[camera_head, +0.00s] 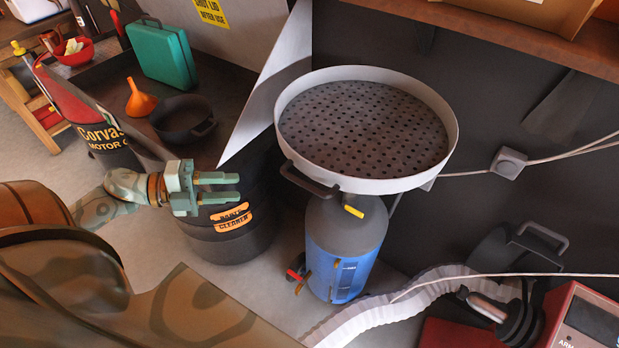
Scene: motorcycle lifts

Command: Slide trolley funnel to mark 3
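The trolley funnel (288,140) is a wide, round white pan with a grey perforated plate inside. It stands above a blue and grey tank (342,245). A dark handle (308,182) sticks out from the pan's front left, and a yellow tag (354,211) sits just below the rim. No numbered marks can be made out; the pan hides most of what is under it. My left gripper (239,188) is open and empty, left of the handle and apart from it, its fingers pointing right. My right gripper is not in view.
A black drum (235,245) with an orange label stands behind and below my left gripper. An orange funnel (140,98), a black pan (184,118) and a green case (162,55) are at upper left. A ribbed white hose (375,315) and red box (585,325) lie lower right.

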